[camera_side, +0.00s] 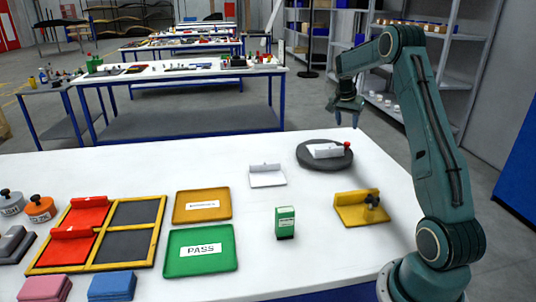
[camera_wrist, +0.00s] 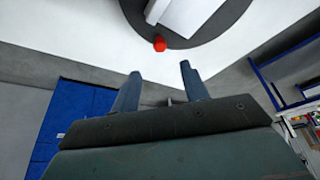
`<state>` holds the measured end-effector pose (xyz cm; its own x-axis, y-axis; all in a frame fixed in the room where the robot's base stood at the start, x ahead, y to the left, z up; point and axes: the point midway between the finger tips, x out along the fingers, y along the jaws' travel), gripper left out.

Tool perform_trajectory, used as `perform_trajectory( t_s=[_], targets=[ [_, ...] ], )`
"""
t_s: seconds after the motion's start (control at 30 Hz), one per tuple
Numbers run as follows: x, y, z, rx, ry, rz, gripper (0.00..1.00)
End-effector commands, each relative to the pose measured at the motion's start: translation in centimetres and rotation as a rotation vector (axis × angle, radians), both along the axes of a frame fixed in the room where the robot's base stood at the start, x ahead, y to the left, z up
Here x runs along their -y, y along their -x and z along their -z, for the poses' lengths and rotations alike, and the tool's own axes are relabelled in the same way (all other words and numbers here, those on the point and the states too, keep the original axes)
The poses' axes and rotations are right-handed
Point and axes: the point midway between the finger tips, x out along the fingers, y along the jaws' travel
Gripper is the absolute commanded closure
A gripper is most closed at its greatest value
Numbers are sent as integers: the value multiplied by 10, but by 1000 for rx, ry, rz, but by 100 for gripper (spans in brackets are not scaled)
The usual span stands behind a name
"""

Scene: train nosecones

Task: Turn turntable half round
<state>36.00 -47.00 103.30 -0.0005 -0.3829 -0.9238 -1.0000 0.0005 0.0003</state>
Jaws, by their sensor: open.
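The turntable (camera_side: 312,162) is a dark round disc at the back right of the white table. A white part (camera_side: 325,151) with an upright piece lies on it. A red knob (camera_side: 347,145) stands at the disc's right rim. In the wrist view the turntable (camera_wrist: 215,32) shows at the top, with the red knob (camera_wrist: 159,44) at its near edge and the white part (camera_wrist: 190,14) behind. My gripper (camera_side: 347,117) is above and apart from the turntable. Its fingers (camera_wrist: 158,82) are open and empty, short of the knob in the wrist view.
A yellow fixture (camera_side: 352,212) with a dark knob stands in front of the turntable. A white bracket (camera_side: 267,180) lies to its left, and a green box (camera_side: 285,222) stands nearer. Orange (camera_side: 202,206) and green PASS (camera_side: 201,268) trays and a yellow-framed rack (camera_side: 128,262) lie further left.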

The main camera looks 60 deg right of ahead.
Motion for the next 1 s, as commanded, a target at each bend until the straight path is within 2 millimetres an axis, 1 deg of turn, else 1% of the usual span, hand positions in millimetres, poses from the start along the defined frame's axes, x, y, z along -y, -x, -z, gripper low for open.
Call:
perform_trajectory(
  t_s=[0.03, 0.1, 0.5, 0.7, 1.0],
  targets=[
    [3, 1, 9, -3, -3, 1, 55],
    [7, 1, 18, -1, -3, 2, 55],
    [29, 1, 72, -1, -2, 0, 55],
    [35, 0, 86, 0, -1, 0, 55],
    [37, 0, 91, 1, 0, 0, 55]
  ],
)
